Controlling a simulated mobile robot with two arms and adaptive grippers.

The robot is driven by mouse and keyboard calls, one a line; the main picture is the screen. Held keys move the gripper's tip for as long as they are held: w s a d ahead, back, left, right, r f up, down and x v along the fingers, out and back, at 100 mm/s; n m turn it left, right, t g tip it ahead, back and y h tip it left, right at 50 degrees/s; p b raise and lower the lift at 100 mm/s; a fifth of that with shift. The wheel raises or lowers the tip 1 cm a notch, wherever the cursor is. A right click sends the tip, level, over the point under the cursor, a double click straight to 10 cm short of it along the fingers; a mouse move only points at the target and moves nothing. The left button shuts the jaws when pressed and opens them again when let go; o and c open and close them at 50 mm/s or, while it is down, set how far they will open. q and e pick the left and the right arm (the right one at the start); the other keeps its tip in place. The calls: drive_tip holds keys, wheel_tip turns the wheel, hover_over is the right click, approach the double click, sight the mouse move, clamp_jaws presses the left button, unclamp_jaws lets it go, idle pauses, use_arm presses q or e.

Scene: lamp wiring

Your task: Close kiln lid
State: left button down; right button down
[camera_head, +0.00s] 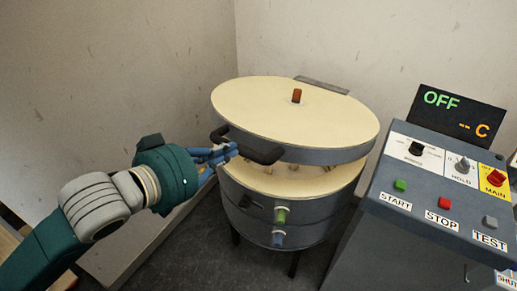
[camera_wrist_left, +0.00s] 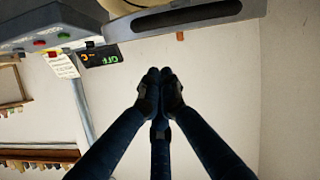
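The kiln lid (camera_head: 330,118) is a round cream disc with a grey rim, seen in the head view. It is tilted, its front edge raised above the kiln body (camera_head: 300,215), with a gap showing the cream interior. A black bar handle (camera_head: 262,153) is on the lid's front rim; it also shows in the left wrist view (camera_wrist_left: 185,16). My left gripper (camera_head: 234,151) is beside the handle's left part in the head view. In the wrist view its fingertips (camera_wrist_left: 160,76) are together, with nothing visible between them, and appear apart from the handle. My right gripper is out of view.
A control panel (camera_head: 440,200) with buttons and a display (camera_head: 455,112) reading OFF stands right of the kiln. An orange-brown peg (camera_head: 297,95) stands on the lid. Walls close in behind and left. Dark floor shows below the kiln.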

use_arm(q)
drive_tip(key=p, duration=0.2)
hover_over(259, 158)
drive_tip(key=w, duration=0.1)
drive_tip(key=shift+a+f, duration=0.25)
drive_tip(key=shift+f, duration=0.3)
drive_tip(key=shift+a+f, duration=0.2)
drive_tip(key=shift+f, duration=0.35)
drive_tip(key=f, duration=0.1)
drive_tip(key=f+p, duration=0.1)
drive_tip(key=shift+s+d+f, duration=0.2)
drive_tip(key=shift+d+f, duration=0.1)
drive_tip(key=shift+s+d+f, duration=0.1)
drive_tip(key=shift+s+f, duration=0.3)
drive_tip(key=shift+f, duration=0.25)
drive_tip(key=shift+w+f, duration=0.1)
